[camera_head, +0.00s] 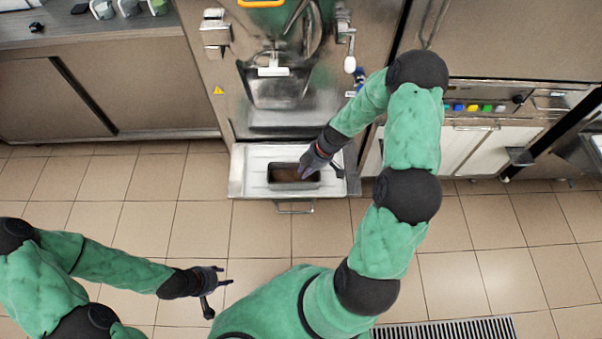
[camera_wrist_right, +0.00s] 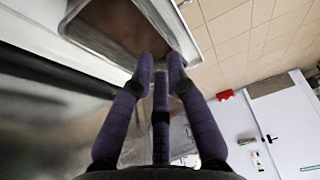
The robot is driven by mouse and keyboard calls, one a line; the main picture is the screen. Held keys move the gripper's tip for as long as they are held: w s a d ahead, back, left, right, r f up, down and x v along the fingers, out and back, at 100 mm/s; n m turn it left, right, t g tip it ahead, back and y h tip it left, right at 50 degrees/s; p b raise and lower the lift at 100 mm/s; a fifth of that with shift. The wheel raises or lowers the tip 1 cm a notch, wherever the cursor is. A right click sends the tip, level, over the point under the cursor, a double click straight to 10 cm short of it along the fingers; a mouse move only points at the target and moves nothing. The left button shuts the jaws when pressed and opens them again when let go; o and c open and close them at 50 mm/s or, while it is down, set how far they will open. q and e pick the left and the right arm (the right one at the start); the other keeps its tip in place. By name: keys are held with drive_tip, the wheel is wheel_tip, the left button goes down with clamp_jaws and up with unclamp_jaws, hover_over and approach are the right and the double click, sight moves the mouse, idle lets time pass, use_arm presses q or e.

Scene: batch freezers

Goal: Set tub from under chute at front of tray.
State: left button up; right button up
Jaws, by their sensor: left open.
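The tub (camera_head: 284,185) is a dark, narrow rectangular container with a brownish inside. It sits on the metal tray (camera_head: 248,178) below the machine's chute (camera_head: 272,72), around the tray's middle. My right gripper (camera_head: 304,173) is at the tub's right end, with its fingers reaching over that end. In the right wrist view, the gripper's purple fingers (camera_wrist_right: 160,72) come together against the tub's brownish inside (camera_wrist_right: 110,22). Whether they close on its wall is unclear. My left gripper (camera_head: 217,296) is open and empty over the floor, well away from the tray.
The steel freezer (camera_head: 340,100) rises behind the tray. A counter with cups (camera_head: 103,9) is at the back left, and a machine with coloured buttons (camera_head: 473,107) is at the right. Tiled floor (camera_head: 150,225) is clear in front. A floor grate (camera_head: 450,330) lies at the bottom right.

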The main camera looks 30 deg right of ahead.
drive_tip(key=shift+s+r, duration=0.1)
drive_tip(key=shift+r, duration=0.1)
drive_tip(key=s+a+f+m+g, duration=0.1)
drive_tip(key=s+a+f+m, duration=0.3)
drive_tip(key=s+a+m, duration=0.3)
drive_tip(key=s+a+f+m+g, duration=0.1)
drive_tip(key=s+a+f+m, duration=0.3)
drive_tip(key=a, duration=1.1)
drive_tip(key=s+m, duration=0.3)
drive_tip(key=shift+s, duration=0.25)
